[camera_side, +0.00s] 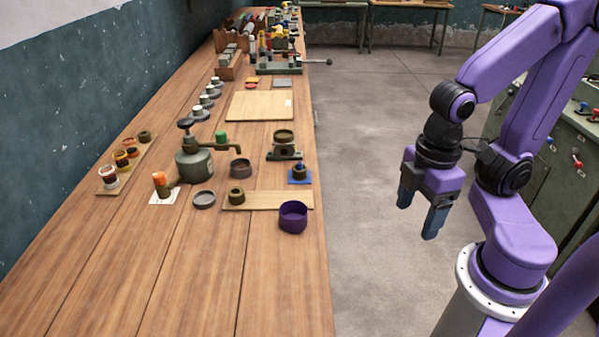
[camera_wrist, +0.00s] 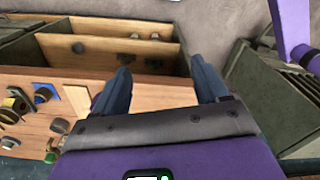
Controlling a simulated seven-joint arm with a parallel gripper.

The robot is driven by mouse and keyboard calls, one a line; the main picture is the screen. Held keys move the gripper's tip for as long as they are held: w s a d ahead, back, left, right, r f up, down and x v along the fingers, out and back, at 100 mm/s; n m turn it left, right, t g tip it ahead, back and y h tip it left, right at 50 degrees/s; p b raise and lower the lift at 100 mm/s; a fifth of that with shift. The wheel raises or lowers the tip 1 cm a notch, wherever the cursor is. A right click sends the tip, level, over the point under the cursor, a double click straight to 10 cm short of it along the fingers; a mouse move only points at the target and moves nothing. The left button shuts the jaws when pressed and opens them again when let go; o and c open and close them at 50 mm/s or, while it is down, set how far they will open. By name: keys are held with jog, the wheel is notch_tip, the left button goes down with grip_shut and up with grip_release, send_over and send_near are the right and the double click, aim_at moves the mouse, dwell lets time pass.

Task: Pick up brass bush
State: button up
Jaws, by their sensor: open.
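A small dark brass-coloured ring-shaped bush (camera_side: 236,196) stands on the left part of a pale wooden board (camera_side: 270,201) on the bench. A similar brownish bush (camera_side: 299,173) stands on a blue square to its upper right; I cannot tell for certain which is the brass bush. My gripper (camera_side: 418,216) hangs over the floor, off the bench's right edge and well apart from both. In the wrist view my gripper (camera_wrist: 160,70) shows its two fingers wide apart with nothing between them. Small round parts at that view's left are too small to identify surely.
A purple cup (camera_side: 293,217) stands at the board's front right. A green-grey pot with a handle (camera_side: 194,163), a grey dish (camera_side: 204,199) and a brown cup (camera_side: 241,168) stand nearby. The bench's front is clear. Open wooden compartments (camera_wrist: 110,50) show in the wrist view.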

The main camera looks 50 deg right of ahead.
jog(key=w+a+r+m, duration=0.3)
jog(key=w+m, duration=0.5)
jog(key=w, duration=0.3)
jog(key=m, duration=2.1)
send_over(299, 163)
jog(key=f, duration=1)
jog(key=shift+a+f, duration=0.2)
jog(key=shift+d+f, duration=0.15)
jog(key=shift+f, duration=1.15)
jog(key=shift+d+f, duration=0.1)
jog(key=shift+f, duration=1.2)
